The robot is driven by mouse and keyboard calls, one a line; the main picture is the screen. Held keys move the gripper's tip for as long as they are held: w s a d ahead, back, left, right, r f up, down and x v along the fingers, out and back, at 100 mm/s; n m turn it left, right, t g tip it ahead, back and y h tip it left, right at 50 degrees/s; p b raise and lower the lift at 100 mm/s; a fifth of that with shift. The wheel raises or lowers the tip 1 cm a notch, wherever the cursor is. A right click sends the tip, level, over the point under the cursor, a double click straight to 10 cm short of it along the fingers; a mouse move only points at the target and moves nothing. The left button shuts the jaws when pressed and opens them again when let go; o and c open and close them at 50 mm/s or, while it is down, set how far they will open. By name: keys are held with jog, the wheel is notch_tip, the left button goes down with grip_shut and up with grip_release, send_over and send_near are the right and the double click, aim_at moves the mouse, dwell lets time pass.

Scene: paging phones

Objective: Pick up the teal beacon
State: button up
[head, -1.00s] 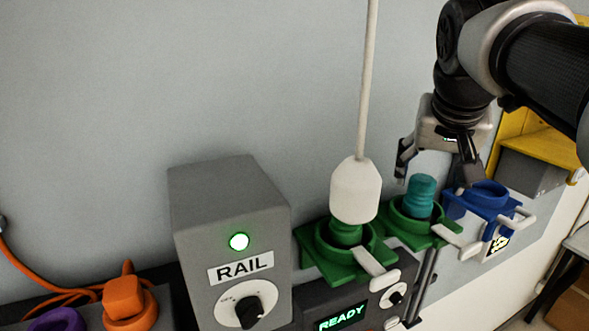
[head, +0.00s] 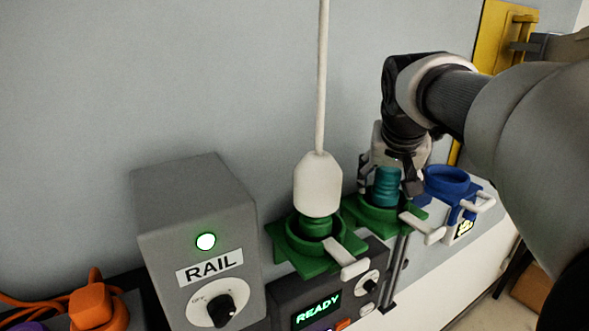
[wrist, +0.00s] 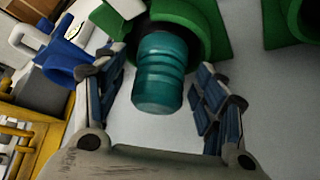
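The teal beacon (head: 386,186) is a ribbed cylinder standing in the right-hand green holder (head: 362,221). In the wrist view the beacon (wrist: 160,72) shows between my two fingers, with its far end in front of a green ring (wrist: 212,30). My gripper (head: 391,184) is over the beacon from above, its fingers on either side of it. The fingers are open. In the wrist view a clear gap shows between the beacon and the right finger; the left finger is nearer to it, and contact there cannot be told.
A white-capped plug (head: 319,186) on a pale rod stands in the left green holder (head: 303,266). A blue holder (head: 448,184) is close on the right. The grey RAIL box (head: 195,215) and READY panel (head: 318,312) are to the left. Wall lies behind.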

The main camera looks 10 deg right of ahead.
jog(key=c, duration=1.2)
jog(key=shift+c, duration=0.5)
jog(key=shift+w+r, duration=0.1)
jog(key=shift+r, duration=0.05)
